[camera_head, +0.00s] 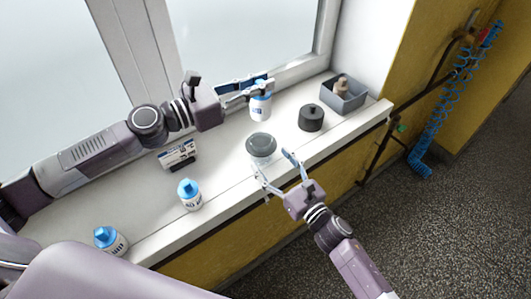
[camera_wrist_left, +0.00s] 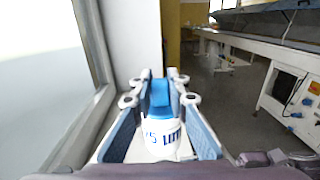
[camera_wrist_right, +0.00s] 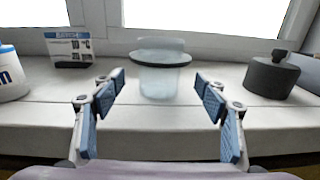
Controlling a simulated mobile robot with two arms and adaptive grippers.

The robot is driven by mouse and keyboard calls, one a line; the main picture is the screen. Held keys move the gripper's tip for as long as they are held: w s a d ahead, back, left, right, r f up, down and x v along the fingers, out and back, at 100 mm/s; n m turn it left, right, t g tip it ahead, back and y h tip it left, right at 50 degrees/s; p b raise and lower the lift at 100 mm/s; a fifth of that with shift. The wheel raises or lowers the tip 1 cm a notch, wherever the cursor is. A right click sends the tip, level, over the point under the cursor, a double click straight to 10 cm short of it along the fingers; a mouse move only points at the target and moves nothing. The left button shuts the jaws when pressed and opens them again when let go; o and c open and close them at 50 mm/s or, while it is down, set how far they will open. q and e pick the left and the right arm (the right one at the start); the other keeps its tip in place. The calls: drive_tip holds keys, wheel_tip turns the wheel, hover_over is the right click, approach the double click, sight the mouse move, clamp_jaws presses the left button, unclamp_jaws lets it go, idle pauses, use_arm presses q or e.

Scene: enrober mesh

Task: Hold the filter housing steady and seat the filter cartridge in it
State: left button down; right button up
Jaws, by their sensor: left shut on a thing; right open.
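A translucent cup with a dark grey rim (camera_head: 261,146), which I take for the filter housing, stands upright on the white sill. In the right wrist view the cup (camera_wrist_right: 160,80) is straight ahead, with a frosted part above its dark ring. My right gripper (camera_head: 272,164) is open and empty at its front side; in its wrist view the cup stands beyond the fingertips. My left gripper (camera_head: 258,88) is shut on a white bottle with a blue top (camera_head: 260,108), near the window. In the left wrist view the bottle (camera_wrist_left: 163,138) sits between the fingers. I cannot tell which thing is the cartridge.
A black knobbed lid (camera_head: 311,119) and a grey bin (camera_head: 351,101) with a beige object stand at the right. Two more blue-topped bottles, one in the middle (camera_head: 190,196) and one at left (camera_head: 110,241), and a printed card (camera_head: 177,152) occupy the left sill.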

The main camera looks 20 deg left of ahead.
sight(252, 101)
drive_tip(key=shift+x, duration=2.2)
drive_tip(key=c, duration=1.3)
use_arm(q)
drive_tip(key=shift+n+t+y, duration=0.4)
drive_tip(key=shift+y, duration=0.1)
drive_tip(key=shift+s+f, duration=0.1)
drive_tip(key=shift+f, duration=5.4)
use_arm(e)
drive_tip(key=shift+o, duration=0.2)
use_arm(q)
drive_tip(key=c, duration=1.8)
unclamp_jaws()
drive_tip(key=shift+r, duration=3.55)
